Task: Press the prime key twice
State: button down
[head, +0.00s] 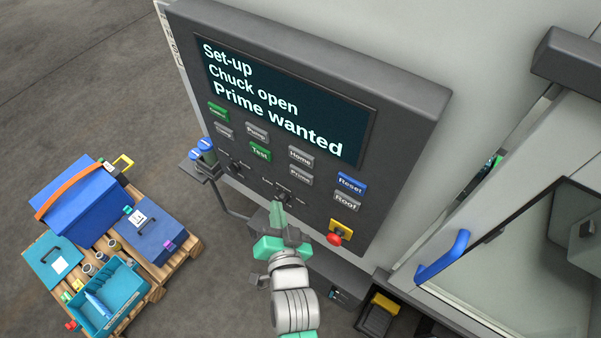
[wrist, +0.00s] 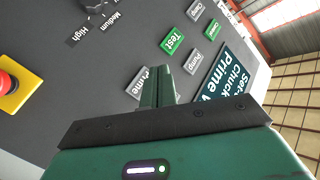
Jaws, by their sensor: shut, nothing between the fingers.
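The grey prime key (head: 300,176) sits on the dark control panel (head: 395,110), below the home key (head: 301,156) and right of the green test key (head: 260,152). My gripper (head: 278,206) is shut and empty, below and left of the prime key in the head view, its fingers pointing at the panel. In the wrist view the prime key (wrist: 138,86) shows just left of the closed green fingers (wrist: 158,76), which partly cover it. I cannot tell whether the fingertips touch the panel. The screen (head: 285,95) reads "Set-up", "Chuck open", "Prime wanted".
A rotary knob (head: 283,198) is close to my fingertips. A red stop button (head: 335,239) on yellow, and reset (head: 351,184) and roof (head: 346,202) keys, lie to the right. A shelf with blue-capped containers (head: 203,155) juts out left. A loaded pallet (head: 160,270) stands on the floor.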

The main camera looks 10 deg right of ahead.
aim_at(292, 172)
jog(key=shift+s+a+r, duration=0.1)
jog(key=shift+s+a, duration=0.75)
jog(key=shift+w, duration=0.1)
jog(key=w+d+b, duration=0.5)
jog(key=w, duration=0.1)
jog(key=shift+w+d+b, duration=0.3)
jog(key=shift+d, duration=0.1)
dwell(1.5)
jog(key=shift+w+d, duration=0.25)
jog(key=shift+w, duration=0.05)
